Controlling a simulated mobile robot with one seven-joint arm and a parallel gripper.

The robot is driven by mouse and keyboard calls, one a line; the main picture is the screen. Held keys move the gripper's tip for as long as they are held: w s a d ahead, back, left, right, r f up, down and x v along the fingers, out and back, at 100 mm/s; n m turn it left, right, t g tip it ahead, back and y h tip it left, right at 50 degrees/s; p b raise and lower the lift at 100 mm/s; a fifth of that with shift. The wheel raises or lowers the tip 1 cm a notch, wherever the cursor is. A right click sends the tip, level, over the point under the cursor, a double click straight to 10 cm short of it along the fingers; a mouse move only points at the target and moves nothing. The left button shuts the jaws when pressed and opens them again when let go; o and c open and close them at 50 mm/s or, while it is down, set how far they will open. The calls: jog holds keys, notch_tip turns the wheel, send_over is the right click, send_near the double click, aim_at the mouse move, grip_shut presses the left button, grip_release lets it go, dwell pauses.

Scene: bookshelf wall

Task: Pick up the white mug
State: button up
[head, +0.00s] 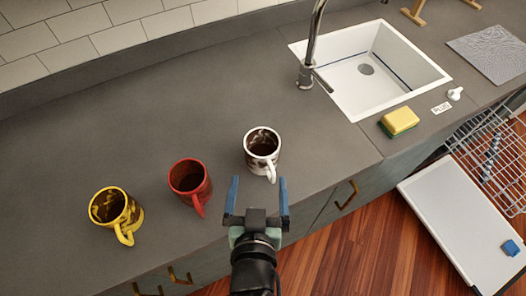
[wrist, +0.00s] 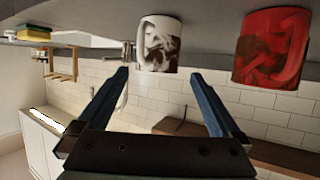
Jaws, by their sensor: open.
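The white mug (head: 263,150), with dark brown markings, stands upright on the grey counter near its front edge, its handle pointing toward the front. In the wrist view, which is upside down, the white mug (wrist: 158,45) shows beyond the fingers and between them, its handle on the left. My gripper (head: 258,188) is open and empty, just in front of the mug, with its blue fingers pointing at it. In the wrist view my gripper (wrist: 160,78) also shows empty between its fingers. The fingers do not visibly touch the mug.
A red mug (head: 188,180) and a yellow mug (head: 112,207) stand to the left on the counter (head: 150,130). A white sink (head: 345,85) with a faucet (head: 307,70) lies behind right. The counter behind the mugs is clear.

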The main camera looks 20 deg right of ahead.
aim_at(263, 144)
jog(key=shift+s+a+f, duration=0.2)
jog(key=shift+s+f, duration=0.45)
jog(key=shift+s, duration=0.05)
jog(key=p+x, duration=0.2)
jog(key=x, duration=1.1)
jog(key=shift+s, duration=0.1)
jog(key=shift+c, duration=0.2)
jog(key=c, duration=1.4)
jog(key=shift+r, duration=0.2)
jog(key=shift+c, duration=0.3)
